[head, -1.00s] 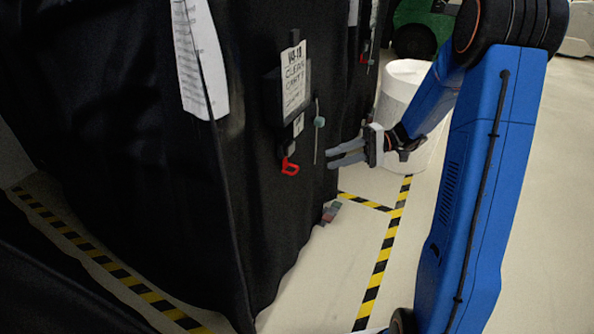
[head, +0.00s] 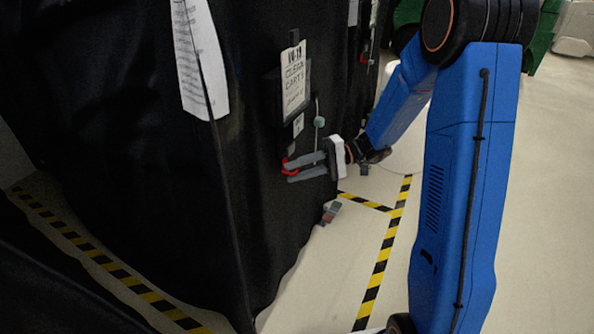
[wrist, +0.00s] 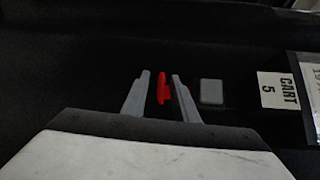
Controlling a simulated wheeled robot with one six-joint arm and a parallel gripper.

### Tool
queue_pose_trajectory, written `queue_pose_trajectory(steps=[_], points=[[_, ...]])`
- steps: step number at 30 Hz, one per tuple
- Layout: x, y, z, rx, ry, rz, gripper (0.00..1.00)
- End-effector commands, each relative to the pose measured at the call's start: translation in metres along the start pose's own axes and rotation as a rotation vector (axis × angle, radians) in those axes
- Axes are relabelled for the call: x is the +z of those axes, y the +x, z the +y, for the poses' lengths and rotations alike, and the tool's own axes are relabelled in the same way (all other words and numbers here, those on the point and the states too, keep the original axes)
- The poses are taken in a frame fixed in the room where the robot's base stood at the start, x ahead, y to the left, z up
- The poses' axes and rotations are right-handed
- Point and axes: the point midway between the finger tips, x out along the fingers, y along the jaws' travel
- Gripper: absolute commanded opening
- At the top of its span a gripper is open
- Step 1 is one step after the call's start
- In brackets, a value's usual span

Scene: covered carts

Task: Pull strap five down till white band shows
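The red pull tab of the strap (wrist: 163,88) stands between the two grey fingers of my gripper (wrist: 161,76) in the wrist view, with dark gaps on both sides. A "CART 5" label (wrist: 288,91) lies to its right on the black cover. In the head view my gripper (head: 288,171) reaches from the right to the cart cover, with its fingers around the red tab (head: 285,161), which is mostly hidden behind them. A grey block (wrist: 212,92) sits between the tab and the label. I see no white band on the strap.
The black-covered cart (head: 150,180) carries a sign (head: 294,78) above the tab and a thin cord with a green bead (head: 319,121) beside it. A paper sheet (head: 200,60) hangs to the left. Yellow-black floor tape (head: 378,270) runs over open floor.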

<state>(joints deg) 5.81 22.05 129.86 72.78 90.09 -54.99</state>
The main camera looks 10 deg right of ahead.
Motion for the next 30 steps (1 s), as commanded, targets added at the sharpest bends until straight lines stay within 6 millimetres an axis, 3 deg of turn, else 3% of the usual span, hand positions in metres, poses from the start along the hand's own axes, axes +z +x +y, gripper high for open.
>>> queue_pose_trajectory(steps=[6, 9, 30], points=[[0.0001, 0.0, 0.0, 0.0, 0.0, 0.0, 0.24], [0.0002, 0.0, 0.0, 0.0, 0.0, 0.0, 0.0], [0.0003, -0.0001, 0.0003, 0.0, 0.0, -0.001, 0.0]])
